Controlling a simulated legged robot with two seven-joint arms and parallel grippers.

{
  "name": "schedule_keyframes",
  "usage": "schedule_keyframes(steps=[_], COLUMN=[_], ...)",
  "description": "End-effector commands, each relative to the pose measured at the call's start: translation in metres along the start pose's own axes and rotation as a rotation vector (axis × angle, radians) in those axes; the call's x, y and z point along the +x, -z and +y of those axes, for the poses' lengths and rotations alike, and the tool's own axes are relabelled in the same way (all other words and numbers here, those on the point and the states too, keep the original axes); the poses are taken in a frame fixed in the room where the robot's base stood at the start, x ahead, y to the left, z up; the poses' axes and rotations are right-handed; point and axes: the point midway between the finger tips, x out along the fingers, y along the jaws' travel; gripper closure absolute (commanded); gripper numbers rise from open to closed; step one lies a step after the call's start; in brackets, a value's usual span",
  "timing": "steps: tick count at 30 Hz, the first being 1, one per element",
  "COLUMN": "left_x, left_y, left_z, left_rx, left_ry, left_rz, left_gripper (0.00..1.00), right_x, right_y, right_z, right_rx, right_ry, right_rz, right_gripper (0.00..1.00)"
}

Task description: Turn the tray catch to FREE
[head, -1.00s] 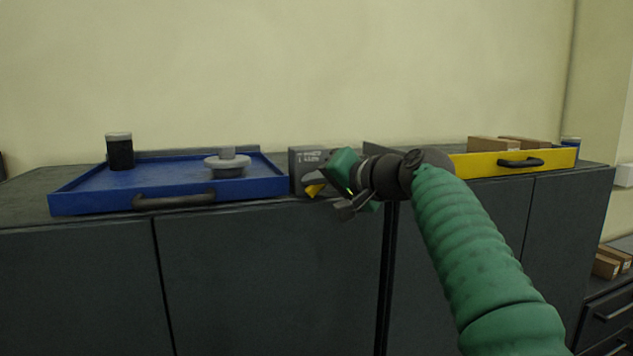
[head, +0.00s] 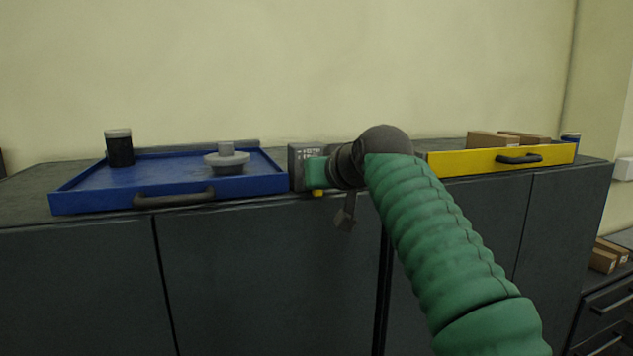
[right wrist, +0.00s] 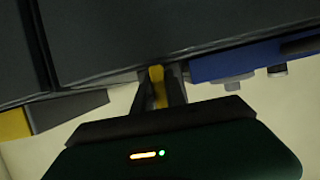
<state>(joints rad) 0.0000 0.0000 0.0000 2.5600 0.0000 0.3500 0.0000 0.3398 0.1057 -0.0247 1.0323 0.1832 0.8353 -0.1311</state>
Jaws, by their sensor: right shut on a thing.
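The tray catch is a grey block (head: 296,158) with small pale lettering, on the cabinet top just right of the blue tray. I cannot read the lettering. Its yellow lever (head: 318,193) shows only as a small tip below my right gripper (head: 315,172), which covers the rest of the block's front. In the right wrist view the yellow lever (right wrist: 157,86) stands between the two dark fingers of my right gripper (right wrist: 160,82), which are shut on it. The blue tray (head: 95,200) lies flat, with a dark handle on its front. My left gripper is not in view.
On the blue tray stand a black jar (head: 119,149) with a grey lid and a grey flanged part (head: 227,159). A yellow tray (head: 465,164) with brown boxes (head: 493,140) is on the right. The dark cabinet (head: 260,260) fronts drop straight below.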

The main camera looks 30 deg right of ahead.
Motion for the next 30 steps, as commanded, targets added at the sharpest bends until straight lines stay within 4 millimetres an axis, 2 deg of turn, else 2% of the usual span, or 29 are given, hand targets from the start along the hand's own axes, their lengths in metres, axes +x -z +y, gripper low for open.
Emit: schedule_keyframes(steps=[1,20,21,22,30], left_x=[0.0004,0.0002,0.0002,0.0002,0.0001], left_y=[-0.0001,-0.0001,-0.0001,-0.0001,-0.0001], left_z=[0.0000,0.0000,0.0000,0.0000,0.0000], left_rx=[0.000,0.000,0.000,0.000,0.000], left_ry=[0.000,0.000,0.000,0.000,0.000], left_rz=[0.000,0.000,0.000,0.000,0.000], left_gripper=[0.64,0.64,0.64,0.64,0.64], right_x=[0.0027,0.0030,0.0030,0.0028,0.0011], right_y=[-0.0052,-0.0055,-0.0053,-0.0049,-0.0022], right_z=[-0.0007,0.0000,0.0000,0.0000,-0.0002], right_rx=[-0.013,-0.055,-0.055,-0.055,-0.054], right_ry=[-0.003,-0.021,-0.022,-0.022,-0.021], right_rz=[-0.014,-0.015,-0.014,-0.013,-0.006], right_gripper=[1.00,1.00,0.78,0.75,0.75])
